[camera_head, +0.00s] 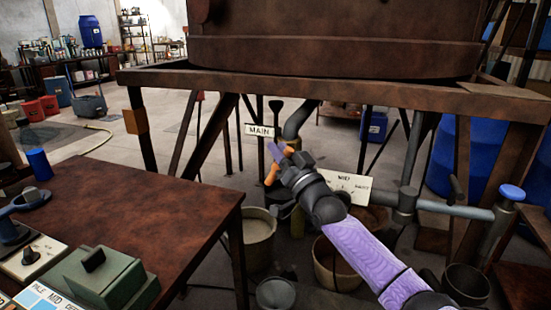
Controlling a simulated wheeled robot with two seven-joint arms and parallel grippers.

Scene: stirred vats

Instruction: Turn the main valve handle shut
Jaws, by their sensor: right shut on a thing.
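The MAIN sign (260,130) hangs on a post under the big brown vat. Just below it is an orange handle (270,176), which I take to be the main valve handle. My right gripper (277,153) reaches in from the lower right and is shut on this handle. The gripper and its wrist hide part of the handle and the valve behind it, so its exact angle is hard to tell. My left gripper is not in view.
The brown vat (335,50) rests on a rusty frame (300,88) with slanting legs around the handle. A MID sign (350,177) and a grey pipe (455,209) are to the right. Buckets (257,240) stand below. A brown table (160,215) is at left.

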